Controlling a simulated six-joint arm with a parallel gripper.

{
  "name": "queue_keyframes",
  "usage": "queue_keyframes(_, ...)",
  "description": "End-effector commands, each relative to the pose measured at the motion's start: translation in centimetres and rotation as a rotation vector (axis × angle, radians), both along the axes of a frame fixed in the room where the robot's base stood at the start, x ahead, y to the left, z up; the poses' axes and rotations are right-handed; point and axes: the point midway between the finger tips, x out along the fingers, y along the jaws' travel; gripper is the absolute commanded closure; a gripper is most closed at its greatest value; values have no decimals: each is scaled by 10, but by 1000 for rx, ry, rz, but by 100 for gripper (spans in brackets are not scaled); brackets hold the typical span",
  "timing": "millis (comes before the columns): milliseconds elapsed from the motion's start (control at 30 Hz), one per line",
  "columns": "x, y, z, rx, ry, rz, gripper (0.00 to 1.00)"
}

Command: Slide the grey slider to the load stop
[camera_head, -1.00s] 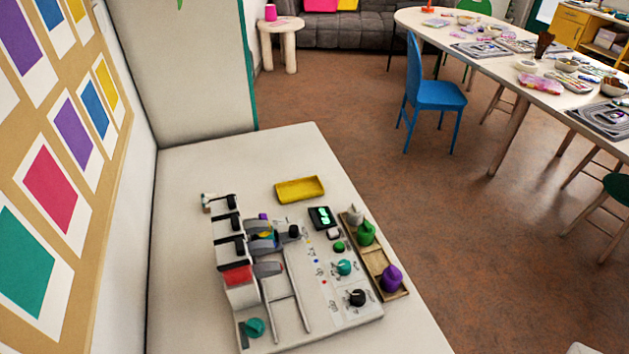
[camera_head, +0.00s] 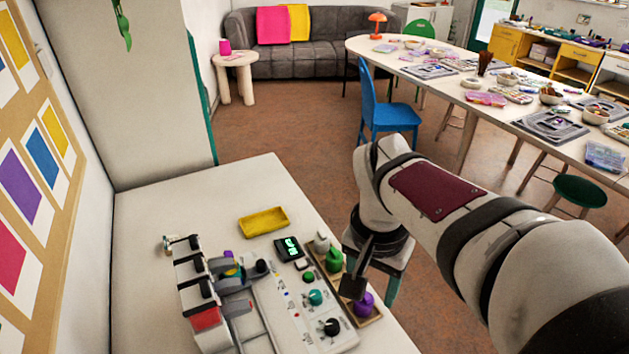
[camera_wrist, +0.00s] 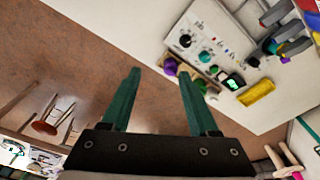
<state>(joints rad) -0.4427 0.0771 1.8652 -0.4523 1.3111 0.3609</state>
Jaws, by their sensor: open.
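The bead board (camera_head: 287,335) lies on the pale table at the lower left in the head view. Grey parts (camera_head: 238,308) stick out beside its red-and-white block; I cannot tell which one is the grey slider, and the load stop is not clearly made out. The board also shows at the upper right of the wrist view (camera_wrist: 222,35), partly cut off by the frame's edge. My gripper (camera_wrist: 160,76) is open and empty, its two green fingers apart. In the head view my gripper (camera_head: 353,286) hangs near the board's right side, by the purple knob piece.
A wooden tray (camera_head: 372,321) with a green piece (camera_head: 334,260) and a purple piece (camera_head: 364,304) lies along the board's right side. A yellow tray (camera_head: 264,221) lies behind the board. Black (camera_head: 331,327) and teal knobs (camera_head: 315,297) stand up from it. The table's far end is clear.

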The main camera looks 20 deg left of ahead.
Motion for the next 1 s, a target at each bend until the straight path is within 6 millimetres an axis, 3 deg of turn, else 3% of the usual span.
queue_keyframes(33,30,49,-9,-26,-36,63,38)
queue_keyframes(100,60,122,-24,-46,-113,131,38)
queue_keyframes(200,73,209,-48,-48,-203,202,38)
queue_keyframes(300,70,260,-65,-39,-257,241,38)
queue_keyframes(400,70,276,-73,-34,-276,252,38)
queue_keyframes(467,73,277,-81,-34,-277,252,38)
queue_keyframes(800,106,275,-162,-35,-273,249,38)
queue_keyframes(1000,121,275,-198,-34,-275,249,38)
